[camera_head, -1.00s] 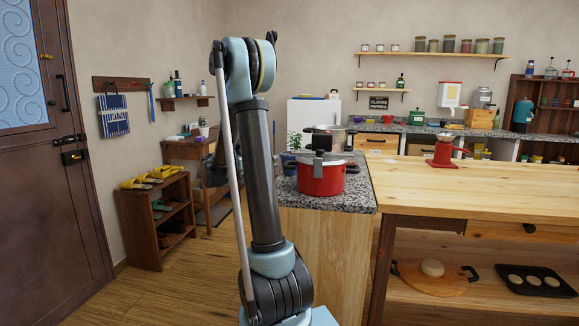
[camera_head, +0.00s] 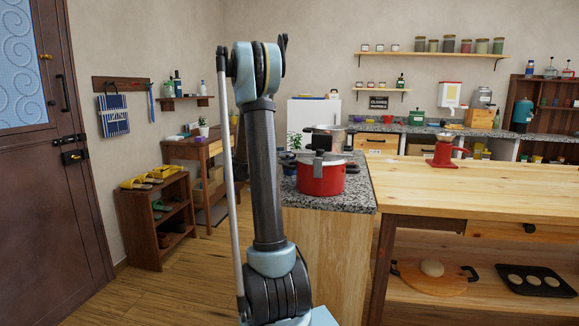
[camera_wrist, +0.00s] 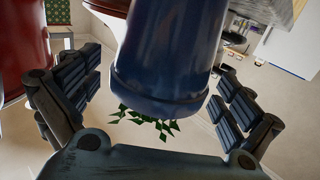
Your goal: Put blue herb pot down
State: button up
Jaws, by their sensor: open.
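The blue herb pot (camera_wrist: 160,75) fills the middle of the wrist view, with green leaves (camera_wrist: 148,118) showing beyond its rim. My gripper (camera_wrist: 158,105) is open, with one finger on each side of the pot. Narrow gaps show beside the pot, and I see no firm grip. In the head view the herb pot (camera_head: 289,168) is a small blue patch on the granite counter (camera_head: 350,198), left of the red pot and partly hidden by my arm. My gripper is mostly hidden behind my arm there.
A red lidded pot (camera_head: 322,180) stands close to the right of the herb pot, with a steel pot (camera_head: 325,138) behind it. The wooden counter (camera_head: 470,190) to the right is largely clear around a red grinder (camera_head: 443,152).

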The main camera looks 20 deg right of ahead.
jog(key=shift+d, duration=0.25)
jog(key=c, duration=1.7)
jog(key=shift+o, duration=0.2)
notch_tip(320, 180, up, 24)
jog(key=w+a+f+n+t+y, duration=0.3)
jog(key=w+a+f+n+t, duration=0.15)
jog(key=w+f, duration=0.5)
jog(key=w+a+f+n+t+y, duration=0.3)
jog(key=w+a+f+t, duration=0.25)
jog(key=w+f, duration=0.45)
jog(key=w+a+f+n+t+y, duration=0.1)
jog(key=a+f+n+t+y, duration=0.3)
jog(key=a+f, duration=1.4)
jog(key=f+n+y, duration=0.1)
jog(key=n+y, duration=0.3)
jog(key=y, duration=0.3)
jog(key=shift+f+y, duration=0.25)
jog(key=shift+y, duration=0.05)
jog(key=shift+w+a, duration=0.1)
jog(key=shift+a, duration=0.1)
